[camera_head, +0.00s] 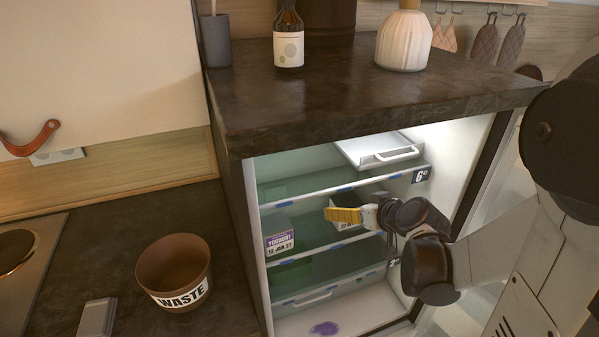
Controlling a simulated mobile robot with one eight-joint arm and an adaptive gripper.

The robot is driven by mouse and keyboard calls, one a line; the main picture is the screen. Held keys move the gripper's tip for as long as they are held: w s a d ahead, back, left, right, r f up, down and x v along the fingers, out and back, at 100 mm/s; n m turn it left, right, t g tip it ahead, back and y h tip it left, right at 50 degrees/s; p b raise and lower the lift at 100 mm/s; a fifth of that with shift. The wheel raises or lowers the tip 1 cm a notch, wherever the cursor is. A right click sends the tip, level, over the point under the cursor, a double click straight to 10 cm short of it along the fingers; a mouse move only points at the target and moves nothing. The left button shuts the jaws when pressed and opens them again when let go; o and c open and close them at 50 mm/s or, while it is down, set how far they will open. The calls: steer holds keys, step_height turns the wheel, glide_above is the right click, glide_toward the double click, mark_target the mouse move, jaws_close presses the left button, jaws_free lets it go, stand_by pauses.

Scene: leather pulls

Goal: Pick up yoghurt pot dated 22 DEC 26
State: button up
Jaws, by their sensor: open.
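A yoghurt pot (349,227) stands on the middle shelf inside the open fridge. Its label begins with "22", and the rest is hidden behind my gripper. Another pot (279,243), labelled "YOGHURT 12 JAN 27", stands on the same shelf to the left. My gripper (343,215) has yellow fingers and is open. It reaches in from the right, in front of the pot marked 22 and overlapping it in view. I cannot tell whether the fingers touch it or lie around it.
Glass shelves (320,236) lie above and below the pots. A white drawer (380,150) is at the top and a purple spill (324,328) is on the fridge floor. A brown bin (172,262) marked WASTE stands on the left counter. The dark worktop (330,108) overhangs the fridge.

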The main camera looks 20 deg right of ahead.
mark_target(348, 201)
steer(key=shift+t+h, duration=0.3)
steer(key=shift+t, duration=0.1)
steer(key=w+d+f, duration=0.1)
steer(key=w, duration=0.1)
steer(key=w+d+f+b, duration=0.1)
steer(key=f, duration=0.1)
steer(key=w+d+f+b, duration=0.1)
steer(key=w+f, duration=0.1)
steer(key=shift+w+d, duration=0.3)
steer(key=shift+d, duration=0.05)
steer(key=x, duration=0.1)
steer(key=b+x, duration=0.1)
steer(key=x, duration=0.1)
steer(key=b+x, duration=0.1)
steer(key=x, duration=0.1)
steer(key=shift+w+d+f, duration=0.1)
steer(key=shift+d, duration=0.15)
steer(key=c, duration=1.5)
steer(key=shift+r, duration=0.2)
